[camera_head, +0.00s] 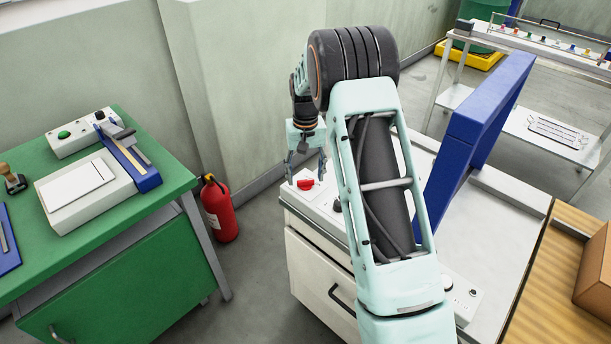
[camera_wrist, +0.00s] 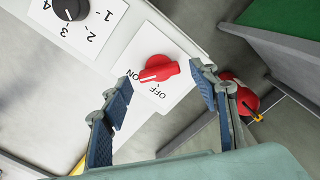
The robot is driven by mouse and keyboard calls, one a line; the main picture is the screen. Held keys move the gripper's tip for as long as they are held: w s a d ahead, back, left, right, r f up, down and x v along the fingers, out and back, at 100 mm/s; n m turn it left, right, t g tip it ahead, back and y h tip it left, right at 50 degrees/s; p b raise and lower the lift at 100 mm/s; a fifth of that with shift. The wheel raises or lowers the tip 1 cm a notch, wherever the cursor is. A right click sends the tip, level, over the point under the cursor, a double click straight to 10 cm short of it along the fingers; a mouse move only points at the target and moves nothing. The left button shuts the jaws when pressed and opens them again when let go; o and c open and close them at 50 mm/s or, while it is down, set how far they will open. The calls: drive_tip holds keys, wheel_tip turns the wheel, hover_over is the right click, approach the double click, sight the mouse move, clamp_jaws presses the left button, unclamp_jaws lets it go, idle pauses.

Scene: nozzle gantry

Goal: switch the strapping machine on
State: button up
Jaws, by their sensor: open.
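The strapping machine (camera_head: 306,250) is a pale cabinet with a blue arch (camera_head: 470,150), partly hidden behind my arm. Its red rotary switch (camera_head: 305,184) sits on a white plate at the top's left corner. In the wrist view the red switch (camera_wrist: 158,69) has a white mark on its left end, which points toward the word ON; OFF lies below it. My gripper (camera_head: 306,168) is open and empty, above the switch. In the wrist view its fingers (camera_wrist: 161,75) appear on either side of the switch; I cannot tell whether they touch it.
A black numbered knob (camera_wrist: 70,8) is beside the switch on the same panel. A red extinguisher (camera_head: 219,210) stands on the floor to the left. A green bench (camera_head: 160,185) with a control box (camera_head: 80,133) is farther left. A wooden surface (camera_head: 550,270) is at right.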

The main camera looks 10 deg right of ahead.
wheel_tip(320, 180, up, 11)
drive_tip(key=shift+r, duration=0.2)
idle(0.5)
